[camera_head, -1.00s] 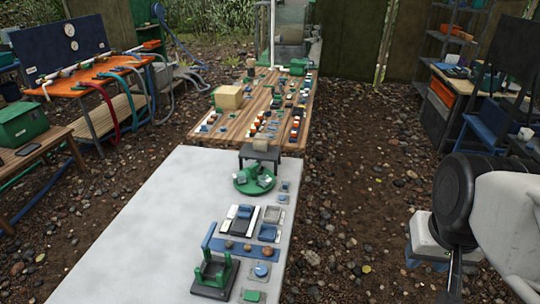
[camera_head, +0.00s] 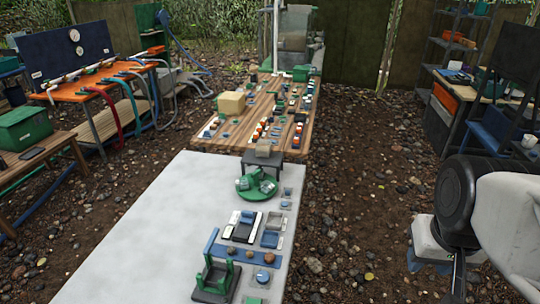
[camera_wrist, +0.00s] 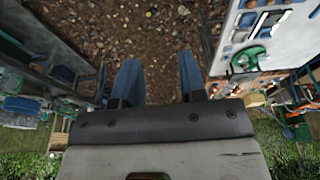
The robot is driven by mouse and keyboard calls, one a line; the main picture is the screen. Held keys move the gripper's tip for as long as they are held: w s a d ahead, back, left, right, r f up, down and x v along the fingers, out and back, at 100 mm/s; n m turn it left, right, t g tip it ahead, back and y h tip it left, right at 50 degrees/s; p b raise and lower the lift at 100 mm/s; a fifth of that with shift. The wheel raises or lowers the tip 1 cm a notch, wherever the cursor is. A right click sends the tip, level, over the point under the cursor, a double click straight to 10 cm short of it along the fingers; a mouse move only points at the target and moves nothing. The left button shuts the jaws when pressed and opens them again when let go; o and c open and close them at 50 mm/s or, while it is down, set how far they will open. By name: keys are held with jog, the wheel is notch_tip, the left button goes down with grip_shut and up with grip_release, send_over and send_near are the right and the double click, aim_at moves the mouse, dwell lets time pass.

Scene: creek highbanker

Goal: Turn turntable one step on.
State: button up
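The green round turntable (camera_head: 257,190) stands at the far end of the pale table, with small grey and green parts on top. It also shows in the wrist view (camera_wrist: 247,60), toward the upper right. My gripper (camera_wrist: 158,75) is open and empty, its two blue fingers apart over the pebbly ground. It is well away from the turntable, off the right side of the pale table.
The pale table (camera_head: 130,245) has a wide bare left side. Near the turntable are a black-and-white device (camera_head: 243,226), a blue strip (camera_head: 240,252) with round brown pieces, and a green bracket (camera_head: 217,278). A wooden table (camera_head: 240,138) crowded with small parts stands behind.

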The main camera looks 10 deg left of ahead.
jog(key=w+a+r+n, duration=0.2)
jog(key=w+a+n, duration=0.15)
jog(key=w, duration=0.65)
jog(key=w+a+r+n, duration=0.25)
jog(key=w+n, duration=0.25)
jog(key=w, duration=0.4)
jog(key=n+g, duration=0.3)
jog(key=n, duration=1.9)
send_over(256, 171)
jog(key=shift+m, duration=0.25)
notch_tip(256, 171, down, 27)
jog(key=shift+s+f, duration=0.1)
jog(key=shift+f, duration=0.1)
jog(key=shift+f, duration=4.35)
